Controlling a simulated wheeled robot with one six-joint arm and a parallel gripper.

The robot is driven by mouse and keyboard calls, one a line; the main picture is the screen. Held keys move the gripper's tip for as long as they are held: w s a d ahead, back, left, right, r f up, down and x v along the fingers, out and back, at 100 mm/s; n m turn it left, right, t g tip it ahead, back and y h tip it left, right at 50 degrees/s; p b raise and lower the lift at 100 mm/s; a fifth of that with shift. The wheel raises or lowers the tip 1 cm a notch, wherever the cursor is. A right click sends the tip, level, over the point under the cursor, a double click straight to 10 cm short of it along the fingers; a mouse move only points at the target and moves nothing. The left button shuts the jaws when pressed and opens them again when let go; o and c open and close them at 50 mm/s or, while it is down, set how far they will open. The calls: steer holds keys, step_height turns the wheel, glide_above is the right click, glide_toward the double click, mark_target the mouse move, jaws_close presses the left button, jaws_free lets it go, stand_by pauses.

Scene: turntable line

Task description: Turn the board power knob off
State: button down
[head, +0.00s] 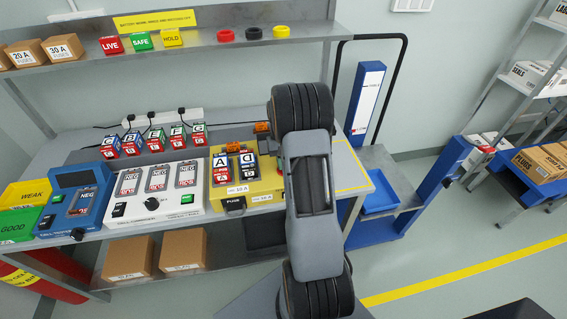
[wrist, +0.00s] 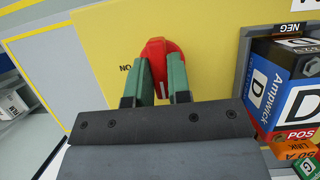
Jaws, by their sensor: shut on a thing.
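The red power knob (wrist: 164,49) sits on the yellow board (wrist: 110,40) in the wrist view. My gripper (wrist: 163,78) has its green fingers on either side of the knob, shut on it. A pale mark shows on the knob between the fingers. A partly covered label, reading "NO" or similar, is left of the knob. In the head view the yellow board (head: 264,197) holds batteries A (head: 220,166) and D (head: 244,165).
Battery D (wrist: 288,85) stands close to the right of my gripper in the wrist view, with an orange link (wrist: 300,151) below it. A white charger (head: 155,207) and a blue cell tester (head: 75,222) are farther left. A shelf (head: 220,41) spans above the bench.

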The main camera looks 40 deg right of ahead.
steer(key=shift+w+r, duration=0.1)
steer(key=shift+w, duration=0.05)
steer(key=c, duration=1.1)
jaws_free()
steer(key=shift+o, duration=0.2)
steer(key=v, duration=1.3)
steer(key=shift+r+b, duration=0.3)
steer(key=shift+r, duration=0.05)
